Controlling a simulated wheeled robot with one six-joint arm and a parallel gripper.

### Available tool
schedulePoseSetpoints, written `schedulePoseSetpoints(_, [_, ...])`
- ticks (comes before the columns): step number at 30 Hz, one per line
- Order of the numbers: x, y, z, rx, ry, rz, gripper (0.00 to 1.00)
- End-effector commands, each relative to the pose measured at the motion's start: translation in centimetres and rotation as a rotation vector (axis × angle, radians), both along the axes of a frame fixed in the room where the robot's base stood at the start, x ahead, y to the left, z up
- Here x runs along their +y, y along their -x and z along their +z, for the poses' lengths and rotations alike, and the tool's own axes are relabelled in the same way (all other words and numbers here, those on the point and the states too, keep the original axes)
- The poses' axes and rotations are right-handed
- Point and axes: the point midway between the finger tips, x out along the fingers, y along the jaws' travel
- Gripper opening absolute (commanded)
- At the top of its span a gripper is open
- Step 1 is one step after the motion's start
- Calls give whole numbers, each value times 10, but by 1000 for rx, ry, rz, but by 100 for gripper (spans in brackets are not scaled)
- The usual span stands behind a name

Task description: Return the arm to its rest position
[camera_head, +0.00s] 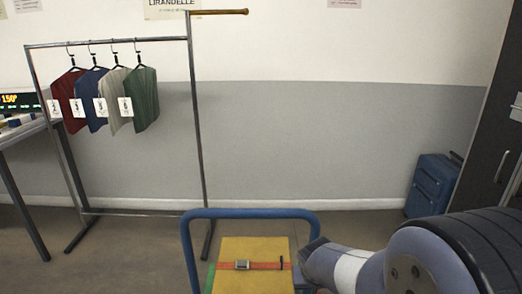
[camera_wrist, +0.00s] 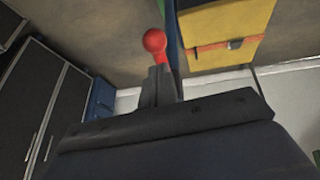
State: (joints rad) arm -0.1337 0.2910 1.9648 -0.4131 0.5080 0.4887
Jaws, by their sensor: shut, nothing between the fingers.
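My arm (camera_head: 425,255) comes in from the lower right of the head view, its narrower end pointing left beside a yellow case. In the wrist view my gripper (camera_wrist: 160,85) shows as dark fingers close together, shut and empty. A red ball knob (camera_wrist: 155,41) on a short red stem shows just beyond the fingertips. I cannot tell whether the fingers touch it.
The yellow case (camera_head: 255,252) with an orange strap lies behind a blue rail (camera_head: 250,213). A clothes rack (camera_head: 115,41) with several garments stands at the left, by a table (camera_head: 22,130). A blue suitcase (camera_head: 432,184) and dark cabinet (camera_head: 490,130) stand right. Open floor lies between.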

Motion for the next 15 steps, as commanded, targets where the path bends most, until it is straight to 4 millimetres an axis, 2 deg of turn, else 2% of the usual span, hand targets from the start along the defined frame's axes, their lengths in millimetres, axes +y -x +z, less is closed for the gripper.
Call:
schedulePoseSetpoints(1, [0,-1,6,13,1,-1,0])
schedulePoseSetpoints(15, [0,-8,16,127,0,-2,0])
